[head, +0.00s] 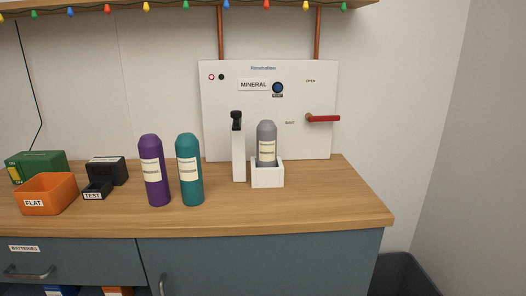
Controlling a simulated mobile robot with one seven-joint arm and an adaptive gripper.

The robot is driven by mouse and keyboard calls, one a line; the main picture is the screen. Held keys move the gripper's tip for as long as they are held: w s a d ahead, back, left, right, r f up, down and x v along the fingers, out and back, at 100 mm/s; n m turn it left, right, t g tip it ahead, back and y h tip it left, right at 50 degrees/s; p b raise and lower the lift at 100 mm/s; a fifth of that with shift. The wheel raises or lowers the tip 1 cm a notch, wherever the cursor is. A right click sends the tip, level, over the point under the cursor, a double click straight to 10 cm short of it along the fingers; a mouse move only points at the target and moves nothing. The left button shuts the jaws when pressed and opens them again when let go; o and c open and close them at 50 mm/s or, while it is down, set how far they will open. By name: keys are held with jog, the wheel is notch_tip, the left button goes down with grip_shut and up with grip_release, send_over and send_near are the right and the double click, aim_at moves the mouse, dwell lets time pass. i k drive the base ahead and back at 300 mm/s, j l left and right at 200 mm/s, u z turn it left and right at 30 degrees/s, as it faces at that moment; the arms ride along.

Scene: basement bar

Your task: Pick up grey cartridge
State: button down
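The grey cartridge (266,146) stands upright in a small white holder (267,177) on the wooden counter, in front of a white panel. It has a rounded top and a pale label, and its lower end is hidden inside the holder. A white post with a black top (238,148) stands just left of it. My gripper does not show in the head view.
Purple (154,170) and teal (189,169) cartridges stand left of the post. The white panel (224,105) behind has a red lever (323,118) at right. An orange bin (45,194) sits far left. The counter's right end (345,207) is clear.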

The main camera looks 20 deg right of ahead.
aim_at(266, 129)
jog(key=l+u, duration=0.35)
jog(key=k+l+u, duration=0.1)
jog(key=l+u, duration=0.25)
jog(key=l, duration=0.2)
jog(key=l+u, duration=0.4)
jog(key=l, duration=0.3)
